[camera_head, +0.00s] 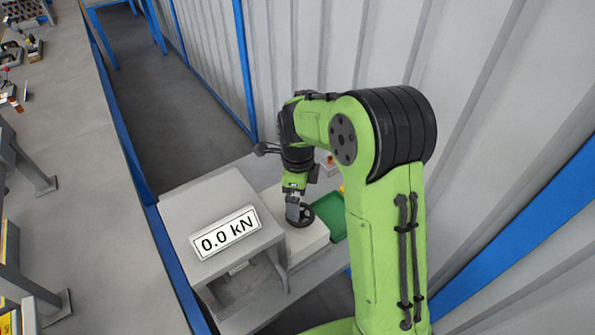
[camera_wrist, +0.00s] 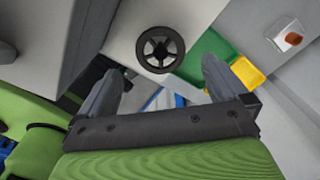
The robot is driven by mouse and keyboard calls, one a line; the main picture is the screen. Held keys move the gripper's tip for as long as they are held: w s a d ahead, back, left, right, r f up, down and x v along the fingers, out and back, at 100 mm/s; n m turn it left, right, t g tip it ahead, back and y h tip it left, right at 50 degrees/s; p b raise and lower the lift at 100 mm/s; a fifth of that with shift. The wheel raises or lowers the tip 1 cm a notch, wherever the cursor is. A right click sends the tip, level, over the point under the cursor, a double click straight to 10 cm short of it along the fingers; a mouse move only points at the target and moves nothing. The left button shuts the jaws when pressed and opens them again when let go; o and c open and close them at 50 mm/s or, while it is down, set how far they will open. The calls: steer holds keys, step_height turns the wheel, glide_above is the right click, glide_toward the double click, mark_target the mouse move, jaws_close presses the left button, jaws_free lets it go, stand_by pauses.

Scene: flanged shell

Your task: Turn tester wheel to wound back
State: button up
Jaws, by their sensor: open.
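The tester wheel (camera_wrist: 160,49) is a black spoked handwheel on a pale block. In the wrist view it stands ahead of my gripper (camera_wrist: 158,88), centred between the fingers but beyond their tips. The two grey fingers are spread apart with nothing between them. In the head view the wheel (camera_head: 300,214) is at the end of my arm, close to my gripper (camera_head: 293,212), which partly covers it. I cannot tell how far the wheel is turned.
A green tray (camera_wrist: 207,58) and a yellow tray (camera_wrist: 247,74) lie right of the wheel. A small white box (camera_wrist: 288,37) with a reddish-brown top is farther right. The tester's grey wall stands close on the left. A corrugated wall (camera_head: 480,150) rises behind my arm.

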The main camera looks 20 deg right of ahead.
step_height(320, 180, up, 9)
steer(key=p, duration=0.1)
steer(key=shift+r, duration=0.2)
